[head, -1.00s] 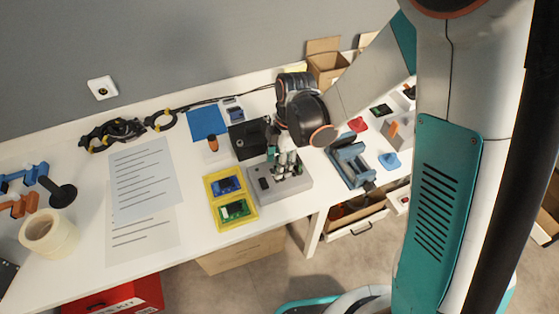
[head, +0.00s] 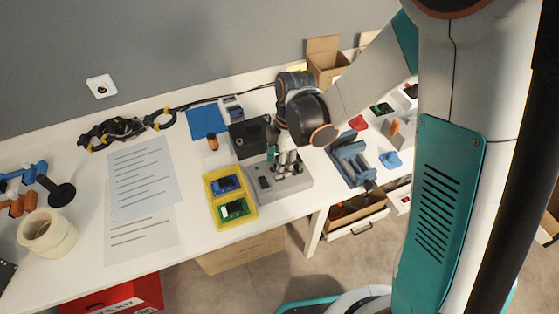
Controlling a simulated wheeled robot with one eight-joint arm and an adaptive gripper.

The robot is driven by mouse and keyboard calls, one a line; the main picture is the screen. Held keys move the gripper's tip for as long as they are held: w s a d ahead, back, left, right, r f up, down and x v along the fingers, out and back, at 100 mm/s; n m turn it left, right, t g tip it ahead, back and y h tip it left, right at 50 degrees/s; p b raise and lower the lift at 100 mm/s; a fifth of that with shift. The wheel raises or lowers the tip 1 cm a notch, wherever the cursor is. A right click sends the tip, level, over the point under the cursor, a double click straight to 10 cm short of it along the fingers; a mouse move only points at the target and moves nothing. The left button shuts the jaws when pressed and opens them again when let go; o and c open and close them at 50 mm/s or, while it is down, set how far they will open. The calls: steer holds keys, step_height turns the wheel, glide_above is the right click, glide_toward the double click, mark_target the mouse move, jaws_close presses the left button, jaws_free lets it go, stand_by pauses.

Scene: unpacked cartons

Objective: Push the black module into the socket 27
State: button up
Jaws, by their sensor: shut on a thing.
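The grey socket board (head: 301,184) lies flat near the front edge of the white table. A small black part (head: 264,183) sits on its left side; I cannot tell whether it is a module or part of the board. My gripper (head: 287,166) points down over the middle of the board, fingers close to its top face. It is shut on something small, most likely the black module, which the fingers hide. The socket label 27 is too small to read, and the contact between held part and board is hidden.
Left of the board is a yellow tray (head: 212,195) with a blue and a green circuit board. A black box (head: 242,153) stands behind, a blue vise (head: 345,166) to the right. Paper sheets (head: 145,180) and a tape roll (head: 47,233) lie further left.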

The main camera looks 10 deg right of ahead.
steer(key=shift+f+b, duration=0.3)
stand_by(0.5)
steer(key=o, duration=1)
steer(key=shift+c, duration=0.2)
steer(key=shift+r, duration=0.1)
step_height(320, 180, up, 12)
steer(key=d, duration=0.1)
steer(key=shift+w+d, duration=0.25)
steer(key=shift+d, duration=0.15)
